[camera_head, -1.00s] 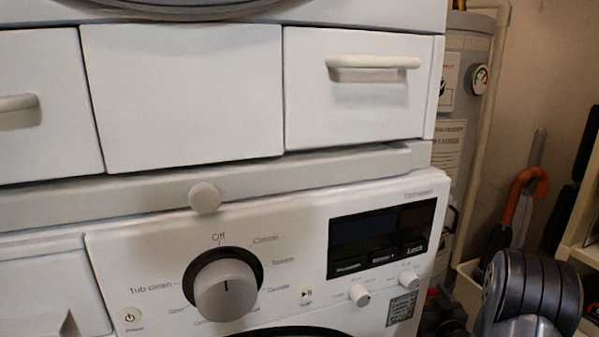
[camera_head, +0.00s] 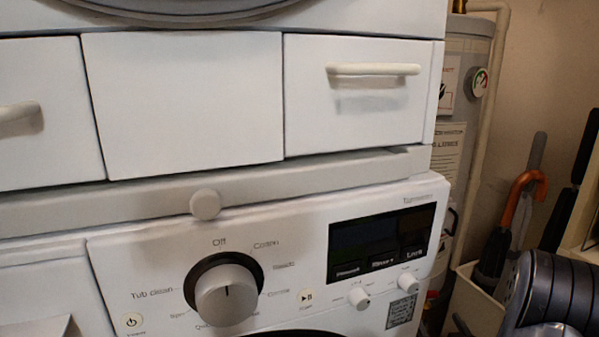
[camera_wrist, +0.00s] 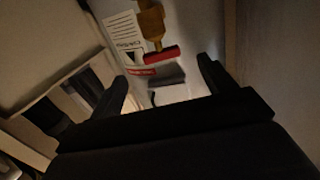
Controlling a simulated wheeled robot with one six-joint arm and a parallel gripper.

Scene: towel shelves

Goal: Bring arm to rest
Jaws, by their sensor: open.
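My gripper (camera_wrist: 162,72) shows in the wrist view with its two dark fingers spread apart. Nothing sits between them; it is open and empty. Beyond the fingers are a printed paper label (camera_wrist: 126,38) and a red-and-yellow part (camera_wrist: 160,52), out of my grip. In the head view a dark, rounded part of my arm (camera_head: 553,293) shows at the lower right. The gripper itself is outside the head view.
A white washing machine (camera_head: 120,262) with a dial (camera_head: 226,290) fills the head view's lower part. Drawer fronts (camera_head: 185,105) sit above it. At right stand a grey tank (camera_head: 470,60), an umbrella with an orange handle (camera_head: 512,205) in a bin (camera_head: 474,305), and shelving (camera_head: 582,235).

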